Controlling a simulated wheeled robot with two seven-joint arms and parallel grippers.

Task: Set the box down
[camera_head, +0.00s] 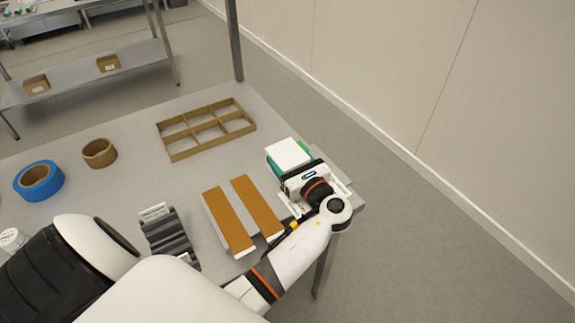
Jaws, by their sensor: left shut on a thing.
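A small box (287,153) with a white top and a green side is at the right end of the table (120,190), near its edge. My left gripper (297,170) is at this box, on its near side, and is shut on it. The fingertips are mostly hidden by the gripper body and the box. I cannot tell whether the underside of the box touches the table. My right gripper is not in view.
Two flat boxes with brown tops (228,220) lie left of the gripper. A cardboard divider tray (206,128), a brown tape roll (99,153), a blue tape roll (38,181) and a dark ridged holder (168,235) stand further left. Bare table lies between them.

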